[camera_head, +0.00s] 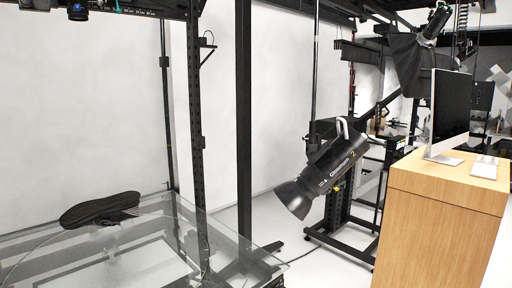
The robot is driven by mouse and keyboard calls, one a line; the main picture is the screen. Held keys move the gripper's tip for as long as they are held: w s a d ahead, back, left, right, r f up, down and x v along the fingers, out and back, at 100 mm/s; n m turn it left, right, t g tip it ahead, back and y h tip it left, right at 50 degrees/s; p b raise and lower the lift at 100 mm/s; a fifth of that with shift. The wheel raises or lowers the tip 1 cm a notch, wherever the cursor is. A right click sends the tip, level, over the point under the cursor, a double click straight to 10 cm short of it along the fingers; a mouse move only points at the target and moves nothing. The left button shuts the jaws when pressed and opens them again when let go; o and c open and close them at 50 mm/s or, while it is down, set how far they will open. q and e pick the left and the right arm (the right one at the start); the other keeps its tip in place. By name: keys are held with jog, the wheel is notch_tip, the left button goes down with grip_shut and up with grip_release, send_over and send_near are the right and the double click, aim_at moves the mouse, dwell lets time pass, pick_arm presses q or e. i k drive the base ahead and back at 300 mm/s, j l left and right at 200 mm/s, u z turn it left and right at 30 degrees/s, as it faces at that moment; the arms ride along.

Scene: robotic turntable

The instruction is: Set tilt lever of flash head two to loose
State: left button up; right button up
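A black flash head (328,167) with a flared reflector hangs in the middle right from a vertical pole, tilted with its mouth down to the left. White lettering and what looks like a "2" show on its side. A pale curved handle (342,127) stands at its top by the bracket (321,131); I cannot tell for sure whether this is the tilt lever, or how it is set. Neither of my grippers is in view.
A glass turntable (60,244) with a black shoe (100,209) fills the lower left. A wooden desk (424,229) with a monitor (451,104) stands at the right. Black upright posts (244,120) stand left of the flash head. Another softbox-like lamp (411,60) hangs at the upper right.

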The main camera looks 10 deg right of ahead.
aim_at(314, 155)
jog(key=i+l+u, duration=0.3)
jog(key=l+u, duration=0.35)
jog(key=l, duration=0.15)
jog(key=i+l+u, duration=0.1)
jog(key=l+u, duration=0.2)
jog(key=l, duration=0.15)
jog(key=l+u, duration=0.35)
jog(key=l, duration=0.15)
jog(key=l+u, duration=0.1)
jog(key=l, duration=0.6)
jog(key=l+u, duration=0.15)
jog(key=l, duration=0.55)
jog(key=k+l+u, duration=0.1)
jog(key=l, duration=1.15)
jog(key=k+l, duration=0.15)
jog(key=l, duration=1)
jog(key=k, duration=0.05)
